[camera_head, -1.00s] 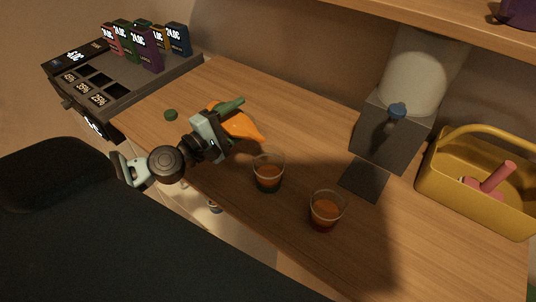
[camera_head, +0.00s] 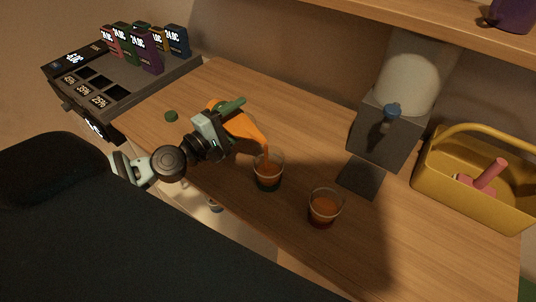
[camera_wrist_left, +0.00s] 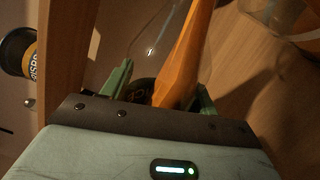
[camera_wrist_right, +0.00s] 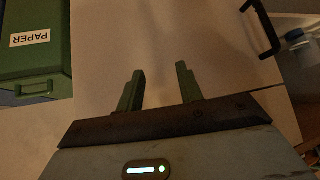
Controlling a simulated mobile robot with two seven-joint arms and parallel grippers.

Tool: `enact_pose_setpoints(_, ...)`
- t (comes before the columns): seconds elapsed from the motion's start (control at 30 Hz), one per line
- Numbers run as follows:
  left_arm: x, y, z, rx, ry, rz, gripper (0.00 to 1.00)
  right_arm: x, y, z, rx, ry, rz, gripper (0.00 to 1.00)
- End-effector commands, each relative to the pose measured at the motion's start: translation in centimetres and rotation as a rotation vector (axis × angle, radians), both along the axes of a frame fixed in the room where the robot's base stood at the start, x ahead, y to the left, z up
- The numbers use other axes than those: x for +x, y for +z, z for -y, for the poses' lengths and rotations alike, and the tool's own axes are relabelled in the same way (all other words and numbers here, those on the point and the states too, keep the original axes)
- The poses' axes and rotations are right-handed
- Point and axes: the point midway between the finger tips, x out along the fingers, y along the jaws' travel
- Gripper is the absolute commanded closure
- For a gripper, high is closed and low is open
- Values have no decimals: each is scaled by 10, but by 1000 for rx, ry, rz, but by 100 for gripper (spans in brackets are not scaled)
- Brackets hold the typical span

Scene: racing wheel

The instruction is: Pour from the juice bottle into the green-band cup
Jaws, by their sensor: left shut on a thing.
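The orange juice bottle (camera_head: 246,129) is tilted, with its neck down to the right over the nearer-left cup. My left gripper (camera_head: 230,122) is shut around it; the bottle also shows between the fingers in the left wrist view (camera_wrist_left: 182,65). A thin orange stream (camera_head: 266,152) runs from the mouth into this clear cup (camera_head: 268,171), which has a dark green band at its base and holds orange-brown liquid. A second clear cup (camera_head: 324,207), with a reddish base, holds similar liquid. My right gripper (camera_wrist_right: 160,90) is open and empty in the right wrist view.
A small green cap (camera_head: 171,116) lies on the wooden counter (camera_head: 300,140). A grey dispenser (camera_head: 384,130) stands at the back, a yellow basket (camera_head: 470,195) at right, a display rack (camera_head: 125,85) at left. A green box marked PAPER (camera_wrist_right: 35,50) is near my right gripper.

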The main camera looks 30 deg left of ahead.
Motion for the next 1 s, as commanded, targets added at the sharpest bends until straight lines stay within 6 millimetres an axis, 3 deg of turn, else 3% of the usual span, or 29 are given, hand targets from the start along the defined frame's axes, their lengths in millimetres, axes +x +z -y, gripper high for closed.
enact_pose_setpoints(1.0,0,5,1,24,0,13,76,5,7,1,-3,2,15,64)
